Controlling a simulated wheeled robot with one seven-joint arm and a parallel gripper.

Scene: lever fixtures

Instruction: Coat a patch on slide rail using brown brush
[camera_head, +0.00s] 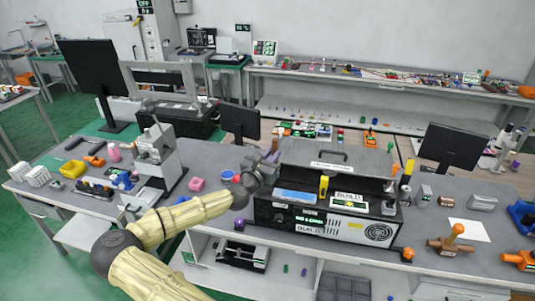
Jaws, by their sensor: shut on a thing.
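My gripper (265,163) is at the left end of the black and grey bench machine (325,216), at about the height of its lid. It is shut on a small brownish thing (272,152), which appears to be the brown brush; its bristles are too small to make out. I cannot tell whether the brush touches the machine. I cannot pick out the slide rail with certainty, and no coated patch can be made out.
A grey press-like fixture (156,158) stands left of my arm. Pink (196,184) and blue-red (228,176) small items lie between it and the machine. A copper valve with an orange handle (452,241) stands at the right. Monitors (240,121) line the bench's back edge.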

